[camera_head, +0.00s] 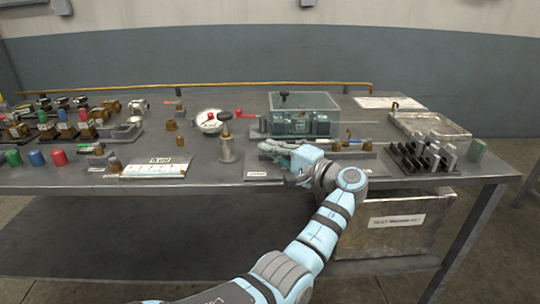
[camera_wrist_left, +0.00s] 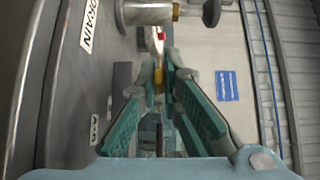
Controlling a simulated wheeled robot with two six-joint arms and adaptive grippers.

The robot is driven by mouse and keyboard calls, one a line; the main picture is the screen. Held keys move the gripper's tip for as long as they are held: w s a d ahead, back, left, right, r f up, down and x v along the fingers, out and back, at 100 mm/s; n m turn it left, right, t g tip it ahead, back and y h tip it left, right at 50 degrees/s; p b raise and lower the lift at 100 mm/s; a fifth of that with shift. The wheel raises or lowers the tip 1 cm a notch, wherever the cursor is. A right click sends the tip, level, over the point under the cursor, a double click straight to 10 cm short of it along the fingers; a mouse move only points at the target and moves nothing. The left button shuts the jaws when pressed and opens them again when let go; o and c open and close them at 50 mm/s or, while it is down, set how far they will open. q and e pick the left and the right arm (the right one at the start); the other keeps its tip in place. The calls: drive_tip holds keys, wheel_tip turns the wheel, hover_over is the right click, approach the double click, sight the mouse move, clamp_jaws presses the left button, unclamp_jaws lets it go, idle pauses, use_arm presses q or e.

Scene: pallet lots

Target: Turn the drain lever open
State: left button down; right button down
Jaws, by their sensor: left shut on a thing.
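My left gripper (camera_head: 272,147) reaches in low over the bench near its front edge, pointing left. In the left wrist view the gripper (camera_wrist_left: 166,70) has its teal-padded fingers closed around a small yellow piece, which seems to be the drain lever (camera_wrist_left: 158,76). The fingers hide most of it, and its turned angle cannot be made out. In the head view the gripper covers the lever. A white DRAIN label (camera_wrist_left: 89,26) lies on the bench beside it; a label also shows in front of the gripper in the head view (camera_head: 257,174). My right gripper is out of view.
A metal cylinder with a black knob (camera_head: 227,148) stands just left of the gripper. A clear box (camera_head: 303,110) sits behind it. Colored knobs and fittings crowd the left.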

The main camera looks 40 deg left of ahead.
use_arm(q)
drive_tip(key=shift+r, duration=0.15)
drive_tip(key=c, duration=2.1)
unclamp_jaws()
drive_tip(key=shift+o, duration=0.3)
drive_tip(key=shift+w, duration=0.15)
drive_tip(key=s+d, duration=0.1)
drive_tip(key=d, duration=1.1)
drive_tip(key=shift+s, duration=0.25)
drive_tip(key=shift+a, duration=0.1)
